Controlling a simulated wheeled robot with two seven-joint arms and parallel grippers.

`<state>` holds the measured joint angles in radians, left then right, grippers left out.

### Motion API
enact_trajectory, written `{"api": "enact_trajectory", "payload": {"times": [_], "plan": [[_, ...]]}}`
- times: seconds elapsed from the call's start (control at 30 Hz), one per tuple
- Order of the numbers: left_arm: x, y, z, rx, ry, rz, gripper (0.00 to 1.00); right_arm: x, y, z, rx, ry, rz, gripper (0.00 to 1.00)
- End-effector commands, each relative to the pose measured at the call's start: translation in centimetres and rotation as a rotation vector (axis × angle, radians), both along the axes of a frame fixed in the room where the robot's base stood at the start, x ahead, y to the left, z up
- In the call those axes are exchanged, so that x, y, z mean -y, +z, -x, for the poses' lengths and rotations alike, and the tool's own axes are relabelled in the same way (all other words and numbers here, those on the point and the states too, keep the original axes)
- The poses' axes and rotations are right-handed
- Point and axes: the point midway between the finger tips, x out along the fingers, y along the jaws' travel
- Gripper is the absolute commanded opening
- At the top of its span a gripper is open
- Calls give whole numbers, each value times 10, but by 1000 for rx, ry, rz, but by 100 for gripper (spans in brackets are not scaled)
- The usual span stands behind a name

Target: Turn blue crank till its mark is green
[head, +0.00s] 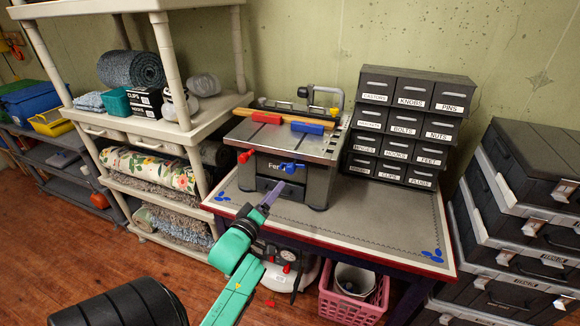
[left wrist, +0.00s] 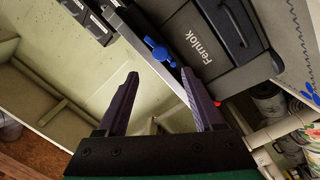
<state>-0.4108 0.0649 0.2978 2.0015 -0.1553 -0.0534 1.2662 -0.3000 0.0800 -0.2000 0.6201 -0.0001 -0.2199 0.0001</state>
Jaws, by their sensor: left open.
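The blue crank (head: 291,168) sits on the front of a grey bench machine labelled Fernlok (head: 318,147). It also shows in the left wrist view (left wrist: 160,52), beyond my fingertips. My left gripper (head: 279,187), with purple fingers on a green arm, is just in front of and below the crank in the head view. In the left wrist view my left gripper (left wrist: 160,74) is open and empty, and its fingers appear apart from the crank. I cannot make out the crank's mark or its colour. My right gripper is not in view.
A red crank (head: 245,156) is on the machine's left front. Red (head: 267,118) and blue (head: 307,127) blocks are on its top. Labelled drawers (head: 404,125) stand behind right. The workbench (head: 380,215) is clear at front right. A beige shelf (head: 215,112) stands at left.

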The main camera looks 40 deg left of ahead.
Motion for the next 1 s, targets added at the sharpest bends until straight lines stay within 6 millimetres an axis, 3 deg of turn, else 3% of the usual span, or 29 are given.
{"api": "enact_trajectory", "payload": {"times": [0.2, 0.4, 0.53, 0.77, 0.8, 0.97, 1.0], "plan": [[-16, 3, -58, 1, 0, -6, 68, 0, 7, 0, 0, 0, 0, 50], [-28, 2, -102, -1, 1, -5, 68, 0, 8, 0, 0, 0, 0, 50], [-31, 1, -115, -1, 1, -7, 68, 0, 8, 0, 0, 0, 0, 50], [-31, 1, -117, -3, 1, -8, 68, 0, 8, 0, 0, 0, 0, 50], [-31, 1, -117, -3, 1, -8, 65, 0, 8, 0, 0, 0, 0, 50], [-31, 1, -117, -3, 1, -8, 3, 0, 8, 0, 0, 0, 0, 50], [-31, 1, -117, -3, 1, -8, 0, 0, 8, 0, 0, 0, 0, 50]]}}
